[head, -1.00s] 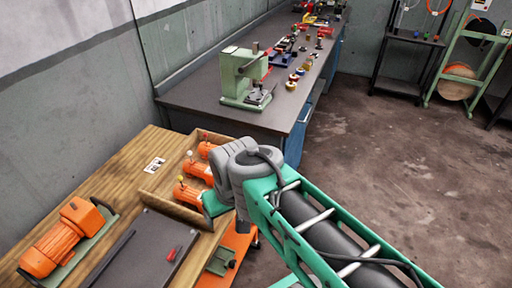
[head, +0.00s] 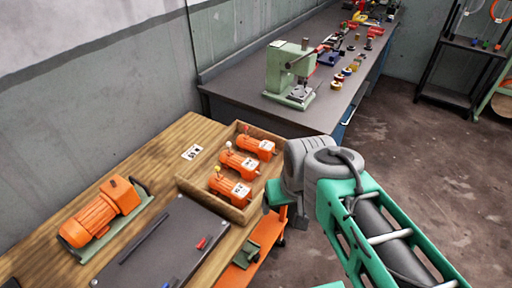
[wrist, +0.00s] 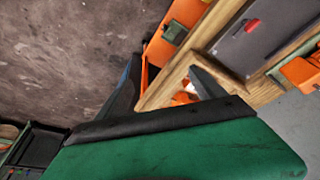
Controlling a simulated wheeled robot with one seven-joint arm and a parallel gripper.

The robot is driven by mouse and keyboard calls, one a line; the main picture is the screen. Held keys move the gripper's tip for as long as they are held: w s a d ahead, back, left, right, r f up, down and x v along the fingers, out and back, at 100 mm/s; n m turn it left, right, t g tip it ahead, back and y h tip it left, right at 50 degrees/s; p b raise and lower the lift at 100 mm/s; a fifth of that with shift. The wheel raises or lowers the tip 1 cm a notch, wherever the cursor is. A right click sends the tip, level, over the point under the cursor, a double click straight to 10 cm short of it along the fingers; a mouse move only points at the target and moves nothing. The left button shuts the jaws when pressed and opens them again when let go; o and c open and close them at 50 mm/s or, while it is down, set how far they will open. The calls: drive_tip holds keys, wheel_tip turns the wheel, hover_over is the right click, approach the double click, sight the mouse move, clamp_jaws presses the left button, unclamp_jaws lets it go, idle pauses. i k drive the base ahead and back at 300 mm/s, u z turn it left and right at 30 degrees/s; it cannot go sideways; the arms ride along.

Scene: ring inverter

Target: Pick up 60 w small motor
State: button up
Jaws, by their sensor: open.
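Three small orange motors stand in a wooden tray (head: 240,213) on the wooden table: a front one with a yellow knob (head: 229,189), a middle one with a white knob (head: 239,164) and a back one with a red knob (head: 255,146). Each has a white label; I cannot read for sure which says 60 W. My gripper (wrist: 165,82) is open and empty, with dark fingers apart in the wrist view. In the head view its green body is just right of the tray. Part of an orange motor (wrist: 189,88) shows near the right finger in the wrist view.
A larger orange motor (head: 100,212) sits on a green base at the table's left. A dark plate (head: 165,245) with a red piece lies in front of the tray. A green press (head: 290,75) stands on the long grey bench (head: 240,98) behind.

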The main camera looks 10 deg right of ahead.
sight(265, 149)
drive_tip(key=u, duration=3.2)
drive_tip(key=k, duration=0.8)
drive_tip(key=z, duration=1.7)
drive_tip(key=i, duration=0.5)
